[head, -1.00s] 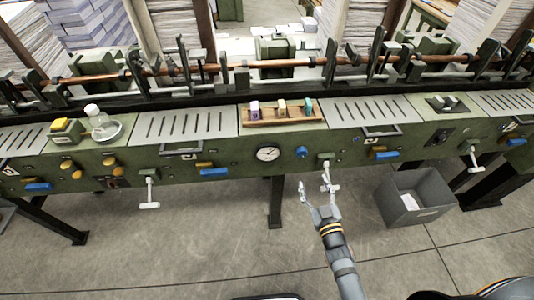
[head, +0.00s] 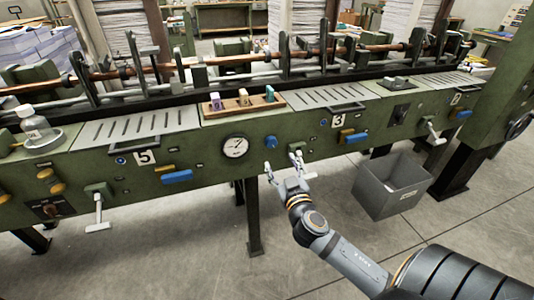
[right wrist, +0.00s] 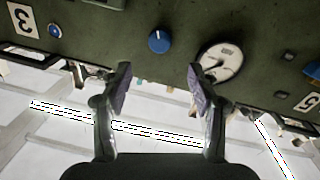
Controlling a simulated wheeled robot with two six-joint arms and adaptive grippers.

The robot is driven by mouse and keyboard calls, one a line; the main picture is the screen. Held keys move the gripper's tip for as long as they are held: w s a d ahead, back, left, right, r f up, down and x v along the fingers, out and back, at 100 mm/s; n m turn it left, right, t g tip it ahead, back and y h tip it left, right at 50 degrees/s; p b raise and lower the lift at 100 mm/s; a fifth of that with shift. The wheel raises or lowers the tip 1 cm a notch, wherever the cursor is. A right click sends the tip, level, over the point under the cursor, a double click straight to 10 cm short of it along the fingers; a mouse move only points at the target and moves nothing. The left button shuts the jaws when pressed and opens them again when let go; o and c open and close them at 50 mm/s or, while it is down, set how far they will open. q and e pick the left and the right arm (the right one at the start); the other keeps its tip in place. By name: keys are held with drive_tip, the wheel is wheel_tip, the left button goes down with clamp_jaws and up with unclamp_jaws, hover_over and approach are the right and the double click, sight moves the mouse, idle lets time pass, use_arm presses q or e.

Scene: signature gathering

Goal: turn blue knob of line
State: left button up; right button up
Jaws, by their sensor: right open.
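The blue knob (head: 271,141) is a small round knob on the green machine front, right of a white round gauge (head: 235,147). In the right wrist view, which is upside down, the blue knob (right wrist: 158,41) shows whole between and beyond my fingertips, with a white mark on it. The gauge (right wrist: 219,62) is partly behind one finger there. My right gripper (head: 283,165) is open and empty just below the knob, apart from it. It also shows in the right wrist view (right wrist: 159,86). My left gripper is not in view.
A wooden tray (head: 226,108) with small coloured blocks sits above the knob. Blue handles (head: 177,176) and a grey crank lever (head: 98,208) stick out of the front. A grey bin (head: 390,187) stands on the floor at right. The floor before the machine is mostly clear.

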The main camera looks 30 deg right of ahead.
sight(272, 144)
drive_tip(key=p+x, duration=0.1)
drive_tip(key=x, duration=0.8)
drive_tip(key=shift+w+f, duration=0.1)
drive_tip(key=shift+w, duration=0.2)
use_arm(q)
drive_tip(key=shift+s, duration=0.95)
use_arm(e)
drive_tip(key=c, duration=1.2)
drive_tip(key=shift+o, duration=0.2)
